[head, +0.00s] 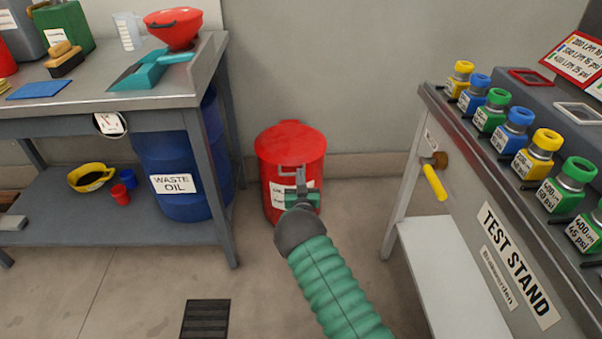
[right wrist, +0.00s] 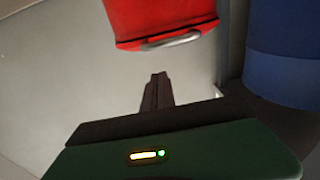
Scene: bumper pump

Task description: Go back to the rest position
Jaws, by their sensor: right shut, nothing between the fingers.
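My right arm reaches in from the bottom of the head view, with a ribbed green sleeve and a dark cuff. My right gripper (head: 298,174) is in front of the red bin (head: 290,143) on the floor and overlaps its label in the picture. In the right wrist view the dark fingers (right wrist: 156,88) are together with nothing between them. My left gripper is not in view.
A workbench (head: 150,101) stands at left, with a blue waste oil drum (head: 180,160) under it. The test stand (head: 480,200) at right carries several coloured couplings and a yellow-handled lever (head: 434,183). A dark floor grate (head: 206,318) lies in front. Floor between bench and stand is open around the bin.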

